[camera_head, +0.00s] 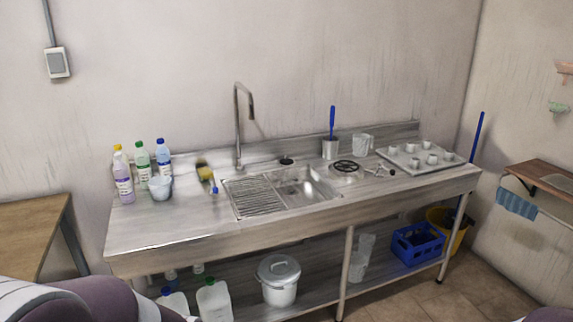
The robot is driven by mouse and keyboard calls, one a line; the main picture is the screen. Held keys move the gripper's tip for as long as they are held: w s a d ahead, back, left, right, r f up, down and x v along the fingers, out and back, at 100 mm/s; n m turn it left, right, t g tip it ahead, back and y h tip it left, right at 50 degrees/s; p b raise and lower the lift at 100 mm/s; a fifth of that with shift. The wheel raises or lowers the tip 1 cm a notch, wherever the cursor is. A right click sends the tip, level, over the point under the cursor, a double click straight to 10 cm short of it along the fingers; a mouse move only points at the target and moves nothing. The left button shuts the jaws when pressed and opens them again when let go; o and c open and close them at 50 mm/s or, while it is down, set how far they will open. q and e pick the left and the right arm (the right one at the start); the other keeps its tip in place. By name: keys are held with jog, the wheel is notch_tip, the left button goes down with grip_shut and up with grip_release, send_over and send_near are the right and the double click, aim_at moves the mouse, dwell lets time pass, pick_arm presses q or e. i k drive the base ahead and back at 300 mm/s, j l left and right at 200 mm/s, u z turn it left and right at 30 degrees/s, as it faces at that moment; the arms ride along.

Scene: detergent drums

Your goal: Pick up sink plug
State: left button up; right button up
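A small dark round object (286,160), which looks like the sink plug, lies on the counter just behind the steel sink (300,186). It is too small to make out in detail. The sink has a ribbed drainboard on its left and a basin on its right. A tall curved tap (238,125) stands behind the drainboard, to the left of the dark object. Neither of my grippers is in view.
Several bottles (143,165) and a white cup (160,187) stand at the counter's left. A brush in a steel holder (330,149), a jug (362,145), a black wheel-like item (346,166) and a tray of cups (448,166) are at the right. The front left counter is clear.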

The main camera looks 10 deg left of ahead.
aim_at(286, 161)
jog(key=i+l+u, duration=0.35)
jog(key=i+l, duration=2.7)
jog(key=i, duration=0.15)
